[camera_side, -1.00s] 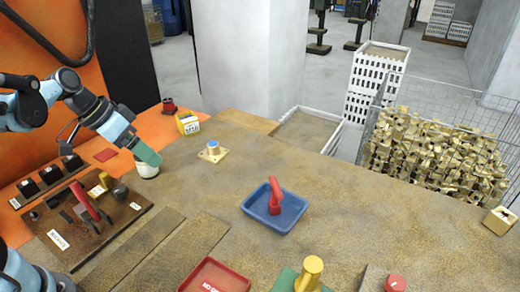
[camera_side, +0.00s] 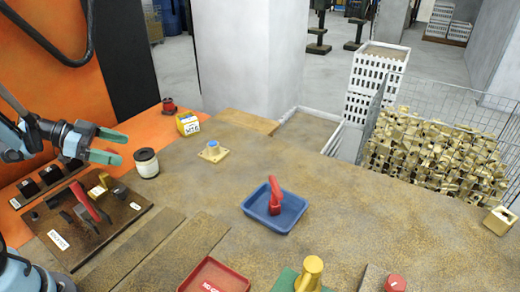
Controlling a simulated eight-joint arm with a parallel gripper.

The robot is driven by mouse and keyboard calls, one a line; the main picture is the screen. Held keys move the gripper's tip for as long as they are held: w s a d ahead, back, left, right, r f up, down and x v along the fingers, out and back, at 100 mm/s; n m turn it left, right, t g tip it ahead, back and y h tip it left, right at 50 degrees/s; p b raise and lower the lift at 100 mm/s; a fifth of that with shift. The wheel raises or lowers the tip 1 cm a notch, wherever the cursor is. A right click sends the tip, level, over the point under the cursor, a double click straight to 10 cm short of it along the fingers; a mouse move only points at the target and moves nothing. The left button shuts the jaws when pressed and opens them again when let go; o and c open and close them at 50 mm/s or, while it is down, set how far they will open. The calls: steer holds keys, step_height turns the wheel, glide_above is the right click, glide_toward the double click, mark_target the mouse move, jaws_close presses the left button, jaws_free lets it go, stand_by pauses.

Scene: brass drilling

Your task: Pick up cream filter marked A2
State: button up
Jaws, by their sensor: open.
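A short cream cylinder with a dark upper band (camera_side: 147,165) stands upright on the brown table at its left side; it is the likely cream filter, but I cannot read an A2 mark on it. My gripper (camera_side: 123,148) is open, with its two green fingers apart and pointing right. In the picture it is just left of the cylinder, with nothing between the fingers. I cannot tell the exact depth gap between them.
A dark board with red-handled clamp (camera_side: 120,222) lies front left. A yellow box (camera_side: 188,124) and a brass block with blue top (camera_side: 213,151) stand behind. A blue tray (camera_side: 289,214) with a red part sits mid-table.

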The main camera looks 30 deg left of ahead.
mark_target(151, 157)
steer(key=x, duration=1)
steer(key=shift+a+f, duration=0.1)
steer(key=shift+a, duration=0.1)
steer(key=c, duration=1.1)
